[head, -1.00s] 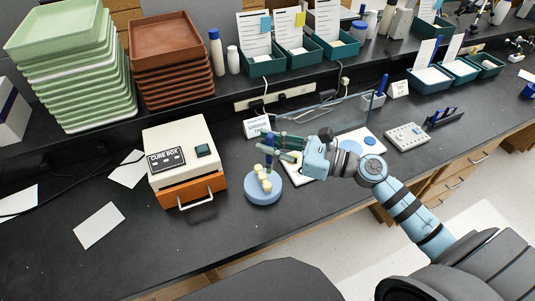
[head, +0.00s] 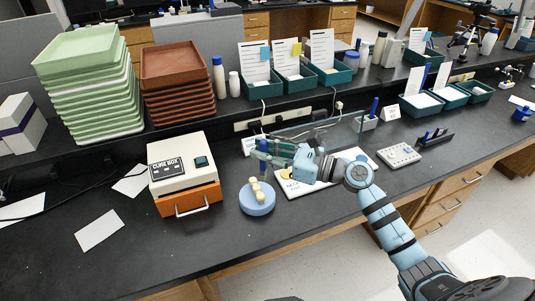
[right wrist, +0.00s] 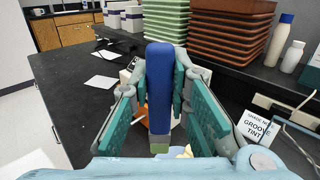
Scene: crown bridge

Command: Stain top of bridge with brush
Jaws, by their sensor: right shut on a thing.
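The bridge (head: 257,191), a short row of cream crowns, sits on a round blue stand (head: 257,206) on the black bench in the head view. My right gripper (head: 263,158) is shut on the brush and holds it upright just above the far end of the bridge. The brush's thick blue handle (right wrist: 159,85) stands between the finger pads in the right wrist view, with a green part at its lower end. The bristle tip is hidden, so I cannot tell whether it touches a crown. A bit of cream shows below the fingers. My left gripper is not in view.
The cure box (head: 184,172) stands left of the blue stand. A white board (head: 322,180) lies under my right arm. A sign reading "groove tint" (right wrist: 257,128) stands behind. Bare bench lies in front of the stand.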

